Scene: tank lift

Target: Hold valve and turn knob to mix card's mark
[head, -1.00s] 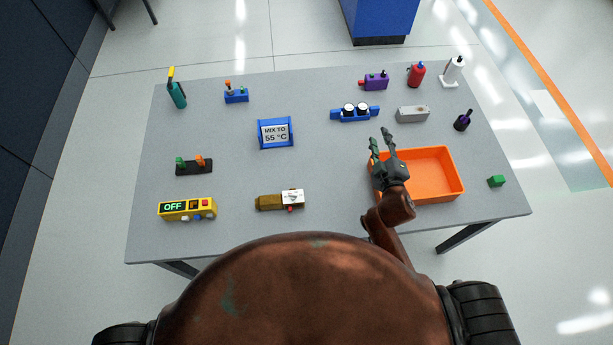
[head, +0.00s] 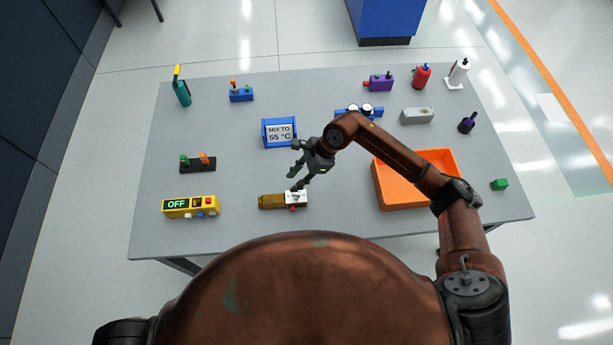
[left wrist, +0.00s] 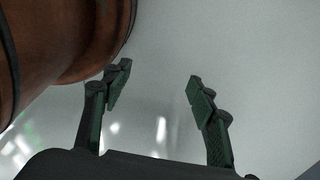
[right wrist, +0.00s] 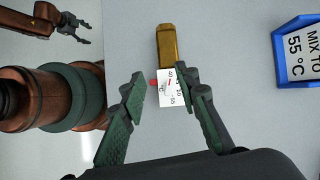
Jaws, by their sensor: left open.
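The mixing valve lies on the table front: a brass body (head: 271,201) with a white scale plate (head: 297,197) at its right end and a small red part (head: 292,208) on its near side. In the right wrist view, the scale plate (right wrist: 170,90) is between and below my open right fingers (right wrist: 160,76), partly covered by one finger. My right gripper (head: 294,181) hangs just above the plate; contact is unclear. The mix card (head: 280,133), in a blue stand, reads "MIX TO 55 °C". My left gripper (left wrist: 160,75) is open and empty over bare floor.
An orange tray (head: 379,190) stands right of the valve, under my right arm. A yellow box (head: 191,207) with an "OFF" display stands left. A base with green and orange pieces (head: 198,164) lies behind it. Several bottles and fixtures line the back.

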